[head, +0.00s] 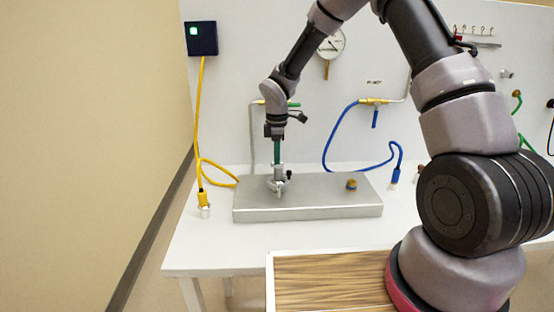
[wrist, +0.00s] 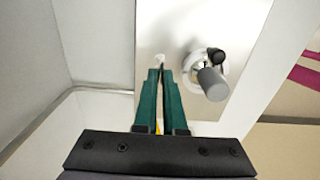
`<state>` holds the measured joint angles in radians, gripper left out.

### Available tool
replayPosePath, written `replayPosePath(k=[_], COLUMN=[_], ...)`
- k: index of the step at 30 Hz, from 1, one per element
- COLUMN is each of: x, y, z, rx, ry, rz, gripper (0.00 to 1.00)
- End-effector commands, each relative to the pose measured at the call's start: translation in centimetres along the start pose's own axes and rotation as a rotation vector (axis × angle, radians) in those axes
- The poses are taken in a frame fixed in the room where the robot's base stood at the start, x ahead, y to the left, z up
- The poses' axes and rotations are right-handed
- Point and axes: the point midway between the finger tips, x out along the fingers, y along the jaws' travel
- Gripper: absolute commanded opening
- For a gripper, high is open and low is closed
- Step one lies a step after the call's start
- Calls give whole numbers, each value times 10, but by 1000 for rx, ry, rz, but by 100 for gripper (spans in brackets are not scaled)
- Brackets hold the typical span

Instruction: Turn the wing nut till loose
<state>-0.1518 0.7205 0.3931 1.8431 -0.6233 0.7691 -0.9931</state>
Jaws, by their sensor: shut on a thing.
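My gripper (head: 277,163) points straight down over the left part of a grey metal block (head: 325,207). In the wrist view its green fingers (wrist: 161,72) are nearly together, shut on a small pale piece (wrist: 159,59) at their tips. I take this to be the wing nut; the fingers hide most of it. Beside it is a silvery fitting (head: 278,185) with a black knob (head: 289,174). In the wrist view, a grey cylinder (wrist: 212,84) and black knob (wrist: 216,56) stand close to the right of the fingers, apart from them.
A brass-coloured cap (head: 351,184) sits on the right of the block. A yellow cable (head: 201,130) with its plug is left of the block, and a blue hose (head: 328,140) is behind. A wood-topped surface (head: 325,282) is in front. The white table (head: 190,240) is clear at front left.

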Motion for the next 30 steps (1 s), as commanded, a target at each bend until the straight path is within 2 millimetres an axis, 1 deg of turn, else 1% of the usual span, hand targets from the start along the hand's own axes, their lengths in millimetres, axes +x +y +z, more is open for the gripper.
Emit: replayPosePath(k=[9,10,11,12,20,23,26,30], x=[-1,-1,-1,-1,0,-4,-16,-44], y=[1,1,1,1,0,1,1,2], z=[0,0,0,0,0,0,0,0], rx=[-2,-2,-1,-1,-1,0,0,0], ry=[0,0,0,0,0,1,1,1], rz=[4,4,3,3,1,2,4,6], gripper=[0,19,30,38,38,38,38,38])
